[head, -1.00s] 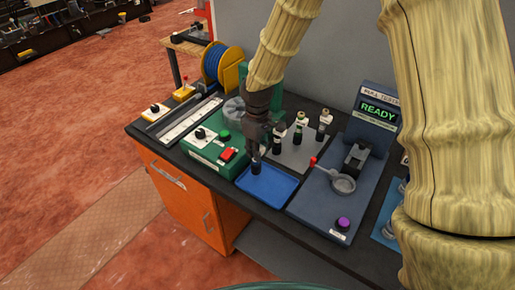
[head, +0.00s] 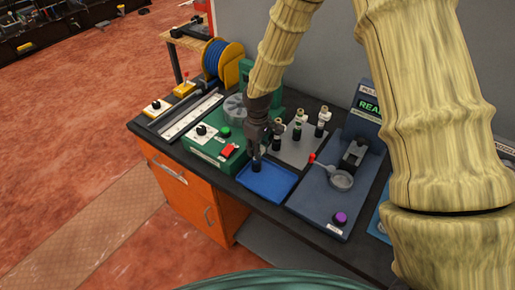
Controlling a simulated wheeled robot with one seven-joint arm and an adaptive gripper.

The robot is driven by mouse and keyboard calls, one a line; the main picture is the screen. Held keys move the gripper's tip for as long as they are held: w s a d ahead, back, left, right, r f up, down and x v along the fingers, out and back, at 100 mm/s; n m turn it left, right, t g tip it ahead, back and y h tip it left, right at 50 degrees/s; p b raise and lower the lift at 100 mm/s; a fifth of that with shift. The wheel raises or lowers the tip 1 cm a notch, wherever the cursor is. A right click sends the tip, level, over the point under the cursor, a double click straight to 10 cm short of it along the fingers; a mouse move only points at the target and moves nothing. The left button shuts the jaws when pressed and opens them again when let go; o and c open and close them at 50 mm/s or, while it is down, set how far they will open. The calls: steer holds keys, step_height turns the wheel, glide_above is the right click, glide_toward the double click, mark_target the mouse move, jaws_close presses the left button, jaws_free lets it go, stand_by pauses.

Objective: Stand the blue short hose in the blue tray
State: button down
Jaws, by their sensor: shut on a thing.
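The blue tray (head: 270,187) lies on the dark bench top, between the green machine and the grey-blue tester. My gripper (head: 257,154) points down over the tray's back left part and is shut on a short dark piece, which I take to be the blue short hose (head: 256,166). The hose is upright below the fingers. Its lower end is at or just above the tray floor; I cannot tell whether it touches. The fingers are small and dark here, and they hide the hose's top.
The green machine (head: 213,152) with a red switch stands left of the tray. The tester (head: 335,200) with a lever stands right. Several dark bottle-like pieces stand on a grey plate (head: 300,152) behind. A blue hose spool (head: 220,60) is at the back left.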

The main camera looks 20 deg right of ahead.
steer(key=shift+f, duration=0.1)
steer(key=c, duration=1.2)
jaws_free()
steer(key=shift+c, duration=0.2)
steer(key=shift+r+b, duration=1.7)
steer(key=shift+r, duration=4.45)
